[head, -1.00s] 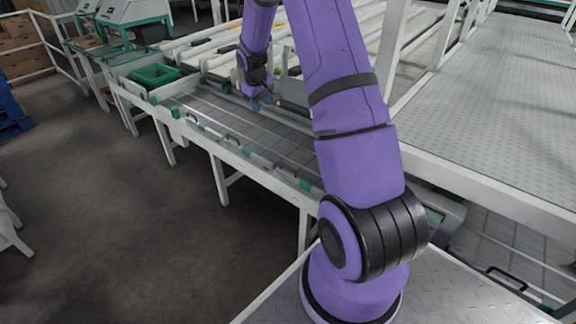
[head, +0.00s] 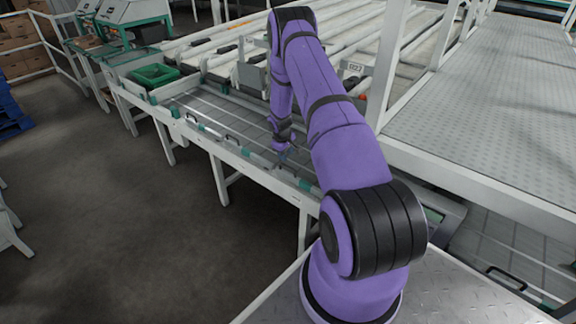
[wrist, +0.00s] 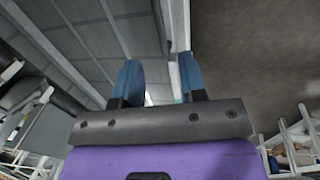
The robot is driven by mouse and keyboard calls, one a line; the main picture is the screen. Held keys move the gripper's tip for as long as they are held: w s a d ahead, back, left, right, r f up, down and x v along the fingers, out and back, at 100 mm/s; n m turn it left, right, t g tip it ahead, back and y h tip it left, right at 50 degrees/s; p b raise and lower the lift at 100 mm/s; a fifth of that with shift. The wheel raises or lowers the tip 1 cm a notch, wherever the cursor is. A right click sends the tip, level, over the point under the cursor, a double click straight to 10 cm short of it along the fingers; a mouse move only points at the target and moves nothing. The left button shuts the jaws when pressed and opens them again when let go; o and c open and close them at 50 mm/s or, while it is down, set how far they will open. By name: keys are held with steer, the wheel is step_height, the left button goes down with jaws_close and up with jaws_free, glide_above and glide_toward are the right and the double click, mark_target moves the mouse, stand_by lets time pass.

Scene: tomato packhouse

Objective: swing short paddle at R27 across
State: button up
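My gripper (head: 283,157) hangs over the grey tiled tray near its front rail, below my bent purple arm. In the wrist view my gripper (wrist: 160,75) has two blue fingers set apart, with nothing between them but the pale rail farther off. A small label plate (head: 355,67) stands on the roller lanes behind my arm; its marking is too small to read surely. A dark bar (head: 350,82) lies just below it. I cannot tell which piece is the short paddle at R27; my arm hides part of that area.
A green crate (head: 154,77) sits at the tray's far left. A raised metal walkway (head: 490,110) with white posts bounds the right. The floor at left is open.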

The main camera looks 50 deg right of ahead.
mark_target(288, 167)
steer(key=f, duration=0.3)
steer(key=d+f, duration=0.1)
steer(key=f, duration=0.3)
steer(key=shift+d+f, duration=0.1)
steer(key=shift+d, duration=0.1)
steer(key=shift+w, duration=0.1)
jaws_close()
